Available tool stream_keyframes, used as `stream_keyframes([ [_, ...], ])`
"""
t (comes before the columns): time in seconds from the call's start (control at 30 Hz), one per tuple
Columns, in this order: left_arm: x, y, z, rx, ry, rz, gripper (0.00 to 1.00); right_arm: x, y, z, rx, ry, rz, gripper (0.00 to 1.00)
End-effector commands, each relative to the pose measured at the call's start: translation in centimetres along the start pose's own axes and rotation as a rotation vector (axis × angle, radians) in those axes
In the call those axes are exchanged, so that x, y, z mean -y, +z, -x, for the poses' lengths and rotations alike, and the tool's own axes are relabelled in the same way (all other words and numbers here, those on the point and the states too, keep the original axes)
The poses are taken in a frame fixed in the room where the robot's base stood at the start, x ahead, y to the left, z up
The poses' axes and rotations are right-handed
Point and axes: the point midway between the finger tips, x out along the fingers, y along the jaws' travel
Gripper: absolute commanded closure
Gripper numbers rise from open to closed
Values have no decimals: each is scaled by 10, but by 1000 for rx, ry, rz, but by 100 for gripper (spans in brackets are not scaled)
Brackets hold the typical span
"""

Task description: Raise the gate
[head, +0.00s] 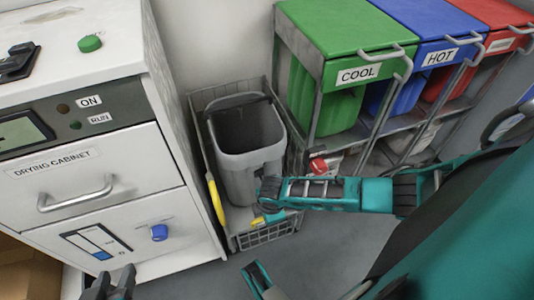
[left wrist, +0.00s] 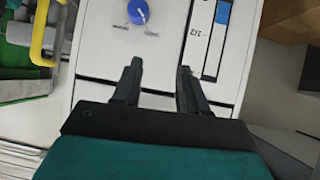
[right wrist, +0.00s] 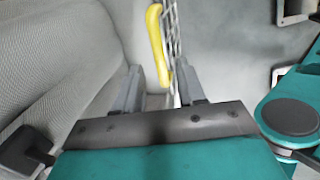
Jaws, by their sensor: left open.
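A grey bin (head: 248,150) stands in a wire-sided cart (head: 265,234) between the cabinet and the coloured bins. A yellow handle (head: 216,202) lies along the cart's left side; I cannot tell which wire panel is the gate. In the right wrist view the yellow handle (right wrist: 158,45) runs beside wire mesh (right wrist: 174,35). My right gripper (right wrist: 160,75) is open, its fingers apart, with the handle's lower end seen between them; contact is unclear. In the head view its fingertips are hidden. My left gripper (head: 112,284) is open and empty before the cabinet, also in the left wrist view (left wrist: 157,72).
The drying cabinet (head: 100,170), with its bar handle (head: 76,195) and blue knob (head: 159,232), stands at left. A rack with green (head: 340,30), blue (head: 430,20) and red (head: 495,12) bins is at the upper right. Floor (head: 330,245) shows below my right arm.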

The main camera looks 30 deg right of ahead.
Motion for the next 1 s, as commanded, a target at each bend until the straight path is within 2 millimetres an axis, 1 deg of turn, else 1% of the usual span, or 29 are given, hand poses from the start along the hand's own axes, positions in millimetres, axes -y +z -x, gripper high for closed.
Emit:
stream_keyframes([
  [0.03, -3, 3, -4, -4, 5, 6, 57, 0, -1, -11, -1, 0, -1, 60],
  [0.2, -8, 1, -7, -8, 18, 10, 57, 0, -1, -23, -2, 1, -1, 60],
  [0.53, -8, -4, -6, -14, 18, 7, 57, 0, -1, -25, -2, 1, -1, 60],
  [0.57, -7, -4, -6, -15, 17, 7, 57, 0, -1, -25, -2, 0, -1, 62],
  [0.93, -5, -3, -7, -15, 13, 5, 57, 0, -1, -25, -2, 1, -1, 98],
  [0.97, -5, -3, -7, -15, 13, 5, 57, 0, -1, -25, -2, 1, -1, 100],
  [1.0, -5, -3, -7, -14, 13, 5, 57, 0, -1, -25, -2, 1, -1, 100],
])
